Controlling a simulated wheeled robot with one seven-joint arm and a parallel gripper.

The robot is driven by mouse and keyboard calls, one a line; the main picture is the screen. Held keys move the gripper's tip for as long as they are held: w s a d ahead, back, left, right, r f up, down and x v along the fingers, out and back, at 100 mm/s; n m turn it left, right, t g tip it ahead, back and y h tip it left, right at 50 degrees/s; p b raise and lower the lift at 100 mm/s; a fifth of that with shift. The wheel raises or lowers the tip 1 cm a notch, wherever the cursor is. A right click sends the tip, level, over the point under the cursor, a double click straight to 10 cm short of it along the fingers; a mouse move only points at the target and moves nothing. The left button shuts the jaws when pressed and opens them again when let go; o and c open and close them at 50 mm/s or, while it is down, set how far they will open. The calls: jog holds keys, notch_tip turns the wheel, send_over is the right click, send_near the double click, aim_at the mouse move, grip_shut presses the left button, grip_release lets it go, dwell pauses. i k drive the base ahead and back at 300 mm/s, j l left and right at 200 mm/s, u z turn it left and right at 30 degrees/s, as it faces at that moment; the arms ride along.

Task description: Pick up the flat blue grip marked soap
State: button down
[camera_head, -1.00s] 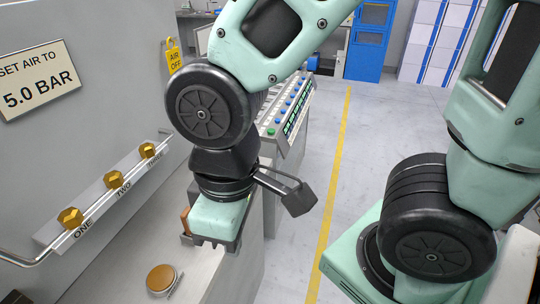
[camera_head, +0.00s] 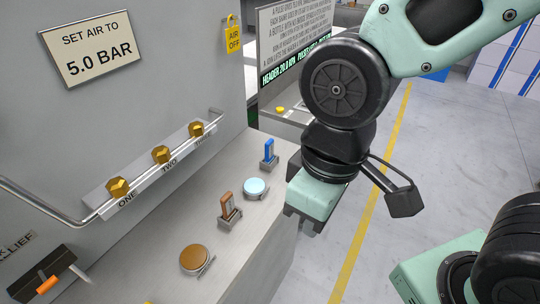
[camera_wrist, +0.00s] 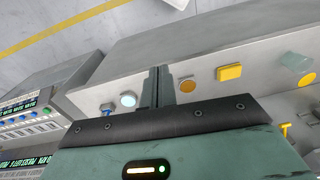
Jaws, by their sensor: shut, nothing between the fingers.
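A flat blue grip (camera_head: 269,150) stands upright in a small grey holder on the metal counter, beside a pale blue disc (camera_head: 256,188). No soap marking is legible on it. In the wrist view the blue grip (camera_wrist: 107,111) shows small at left, near the pale blue disc (camera_wrist: 128,99). My gripper (camera_head: 306,222) points down, to the right of and nearer than the blue grip, apart from it. In the wrist view its fingers (camera_wrist: 161,82) are together, with nothing between them.
A brown grip (camera_head: 227,204) stands in a holder nearer me, with a brown disc (camera_head: 196,259) beside it. A rail with brass knobs (camera_head: 161,154) runs along the wall panel. An orange-handled tool (camera_head: 47,285) is at lower left. Open floor (camera_head: 410,180) lies right of the counter.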

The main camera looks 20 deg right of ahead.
aim_at(269, 144)
jog(key=i+l+u, duration=0.45)
jog(key=l, duration=0.3)
jog(key=i+l+u, duration=0.2)
jog(key=i+l, duration=0.1)
jog(key=l, duration=0.1)
